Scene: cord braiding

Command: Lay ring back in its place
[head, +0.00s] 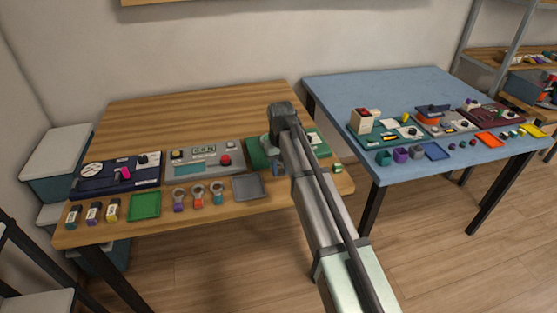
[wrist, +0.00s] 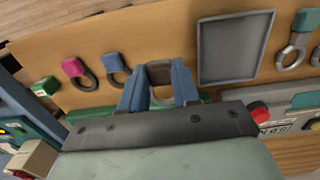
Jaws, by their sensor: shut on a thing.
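My gripper (wrist: 158,80) is shut on a ring with a brown-grey tab (wrist: 160,73), seen between its two blue fingers in the wrist view. The ring's grey loop shows below the tab, partly hidden by my gripper. I cannot tell whether it touches the wooden table (head: 190,95). A magenta-tabbed ring (wrist: 74,68) and a blue-tabbed ring (wrist: 115,64) lie side by side to the left of it. In the head view my gripper (head: 272,150) is over the table's right part, and my arm hides the held ring.
A grey tray (head: 248,187) lies beside the held ring; it also shows in the wrist view (wrist: 235,48). Purple (head: 179,199), orange (head: 198,196) and teal (head: 217,193) rings lie left of it. Panels stand behind. A green tray (head: 145,206) is further left; a blue table (head: 370,85) stands right.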

